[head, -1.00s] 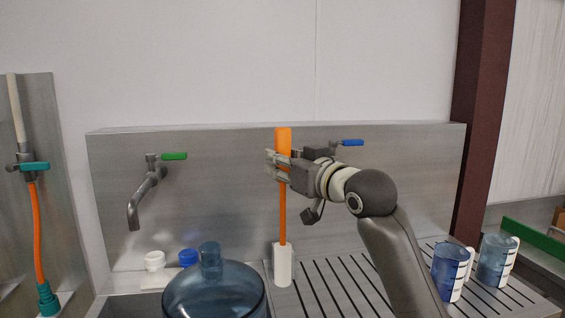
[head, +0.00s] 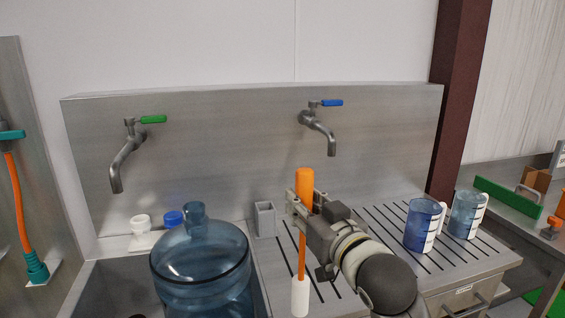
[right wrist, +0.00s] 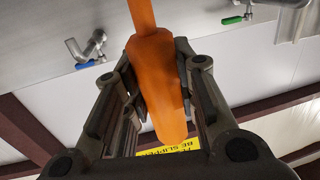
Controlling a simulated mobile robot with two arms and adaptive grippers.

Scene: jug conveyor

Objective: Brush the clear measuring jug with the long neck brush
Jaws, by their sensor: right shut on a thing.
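The long neck brush has an orange handle (head: 304,182) and a white brush head (head: 300,296) at its lower end. My right gripper (head: 301,203) is shut on the orange handle and holds the brush upright in front of the drainboard. The right wrist view shows the handle (right wrist: 165,85) between both fingers. Two measuring jugs stand on the drainboard at the right: a bluer jug (head: 421,226) and a paler, clearer jug (head: 464,214). Both have white handles and markings. The brush is apart from both jugs. My left gripper is out of view.
A large blue water bottle (head: 200,262) stands at the sink, left of the brush. A grey holder (head: 264,219) stands empty behind the brush. Two taps, one green-handled (head: 127,150) and one blue-handled (head: 320,130), stick out above. The slotted drainboard (head: 375,222) is clear between gripper and jugs.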

